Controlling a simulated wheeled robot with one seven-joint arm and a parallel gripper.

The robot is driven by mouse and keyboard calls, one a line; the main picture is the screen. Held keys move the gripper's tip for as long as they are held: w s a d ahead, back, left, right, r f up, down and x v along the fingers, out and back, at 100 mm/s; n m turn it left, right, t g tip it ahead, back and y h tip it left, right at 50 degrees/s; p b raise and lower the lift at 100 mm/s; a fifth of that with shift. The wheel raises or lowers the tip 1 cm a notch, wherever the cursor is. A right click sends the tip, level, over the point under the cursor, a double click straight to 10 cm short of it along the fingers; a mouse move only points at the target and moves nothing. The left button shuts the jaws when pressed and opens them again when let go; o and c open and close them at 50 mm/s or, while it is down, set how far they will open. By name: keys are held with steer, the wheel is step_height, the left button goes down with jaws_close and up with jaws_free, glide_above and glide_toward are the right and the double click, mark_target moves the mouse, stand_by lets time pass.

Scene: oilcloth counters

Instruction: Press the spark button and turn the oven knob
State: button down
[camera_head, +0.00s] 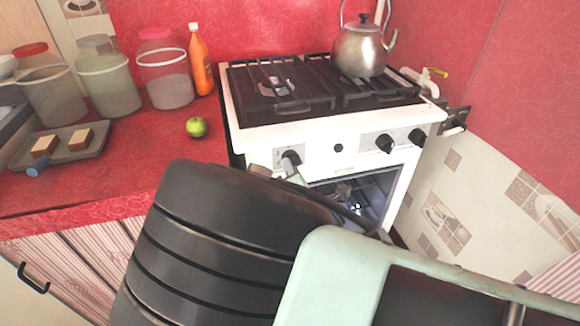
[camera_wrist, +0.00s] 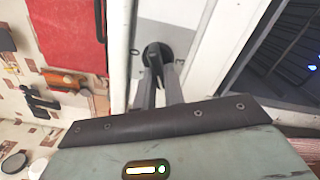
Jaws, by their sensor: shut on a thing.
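The white stove (camera_head: 320,130) has a front panel with black knobs. The left knob (camera_head: 291,158) is the one at my gripper; it also shows in the wrist view (camera_wrist: 157,53). My gripper (camera_wrist: 159,72) is shut on this left knob, with one finger on each side. A small round dark button (camera_head: 338,148), which looks like the spark button, sits right of that knob. Two more knobs, one of them the middle-right knob (camera_head: 384,144), are further right. My arm hides part of the stove's lower front.
A steel kettle (camera_head: 360,50) stands on the back right of the black grates. A green apple (camera_head: 196,127), an orange bottle (camera_head: 201,65), several jars and a tray (camera_head: 88,150) with bread are on the red counter at left. The oven window (camera_head: 372,195) is below the panel.

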steer(key=shift+f+n, duration=0.1)
steer(key=shift+n, duration=0.3)
steer(key=c, duration=1.5)
jaws_free()
